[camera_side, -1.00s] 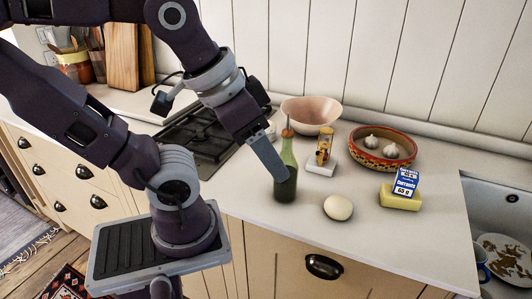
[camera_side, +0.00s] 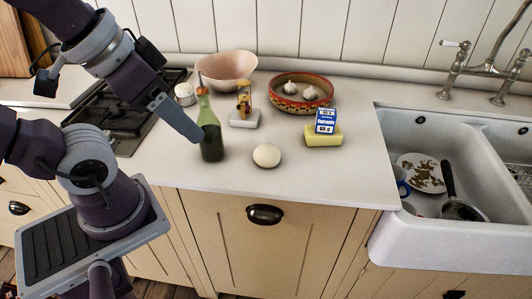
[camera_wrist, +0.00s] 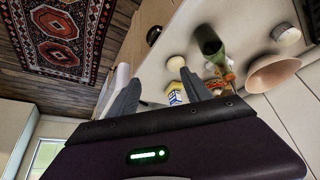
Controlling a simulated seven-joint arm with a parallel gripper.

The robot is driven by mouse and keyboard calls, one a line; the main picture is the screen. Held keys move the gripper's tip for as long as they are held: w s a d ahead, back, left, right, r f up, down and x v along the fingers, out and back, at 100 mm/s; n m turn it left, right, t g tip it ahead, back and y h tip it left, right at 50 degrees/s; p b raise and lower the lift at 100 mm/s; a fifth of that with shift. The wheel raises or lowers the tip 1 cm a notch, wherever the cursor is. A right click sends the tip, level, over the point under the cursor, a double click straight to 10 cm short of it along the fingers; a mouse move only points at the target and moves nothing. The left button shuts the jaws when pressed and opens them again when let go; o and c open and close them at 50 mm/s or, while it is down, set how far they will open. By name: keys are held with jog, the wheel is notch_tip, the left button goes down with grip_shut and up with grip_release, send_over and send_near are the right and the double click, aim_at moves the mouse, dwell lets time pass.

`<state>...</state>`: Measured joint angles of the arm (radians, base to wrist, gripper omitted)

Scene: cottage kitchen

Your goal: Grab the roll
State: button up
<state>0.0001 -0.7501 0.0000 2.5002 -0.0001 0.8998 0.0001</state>
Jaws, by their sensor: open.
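The roll (camera_side: 267,155), a pale round bun, lies on the white counter near its front edge, right of the green bottle. In the wrist view the roll (camera_wrist: 175,63) shows beyond the fingertips, nearer the right finger. My gripper (camera_side: 196,138) is open and empty. In the side view it is left of the roll, and its finger overlaps the left edge of the bottle; I cannot tell whether they touch. In the wrist view the two fingers of my gripper (camera_wrist: 158,76) are apart with nothing held between them.
The dark green bottle (camera_side: 211,140) stands between my gripper and the roll. Behind are a pink bowl (camera_side: 227,70), a white block (camera_side: 245,118) and a patterned dish (camera_side: 300,102) with garlic. A currants box (camera_side: 326,121) rests on a yellow block (camera_side: 323,137). A sink (camera_side: 440,230) is at right.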

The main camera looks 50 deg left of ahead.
jog(key=o, duration=0.6)
